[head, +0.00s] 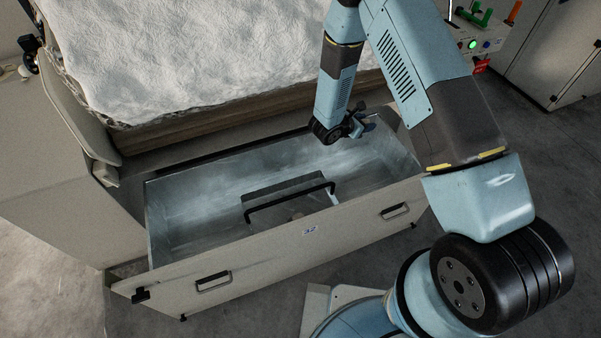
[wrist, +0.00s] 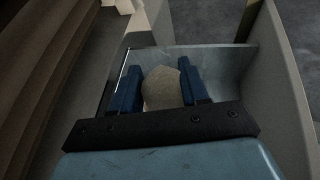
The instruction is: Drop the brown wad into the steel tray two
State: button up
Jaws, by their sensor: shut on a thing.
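My gripper (head: 362,124) hangs over the right end of the open steel tray (head: 205,192) in the head view. In the wrist view my gripper (wrist: 163,76) is shut on the brown wad (wrist: 162,92), a pale tan lump between the two blue fingers. The steel tray (wrist: 232,62) shows beyond and to the right of the fingers there. I cannot make out the wad in the head view. The tray's front panel (head: 290,236) has a small label reading "32".
A black-handled item (head: 290,196) sits in the middle of the tray. A thick white fibre mass (head: 200,50) lies behind the tray. A control box with a green light (head: 473,44) stands at the upper right. The floor at the right (head: 560,160) is clear.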

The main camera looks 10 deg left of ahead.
jog(key=s+a+f+n+t+y, duration=0.1)
jog(key=s+a+f, duration=0.35)
jog(key=a, duration=0.25)
jog(key=s+a+f+n, duration=0.1)
jog(key=s+a+f, duration=0.3)
jog(key=s+a, duration=0.25)
jog(key=s+a+f+n+t+y, duration=0.1)
jog(key=s+a+f, duration=0.4)
jog(key=a, duration=0.3)
jog(key=shift+s+d+f, duration=0.1)
jog(key=shift+f, duration=1.15)
jog(key=shift+d+f, duration=0.1)
jog(key=shift+f, duration=1.15)
jog(key=o, duration=1.1)
jog(key=shift+s+a, duration=0.1)
jog(key=v, duration=1.3)
jog(key=shift+s, duration=0.3)
jog(key=shift+r, duration=0.15)
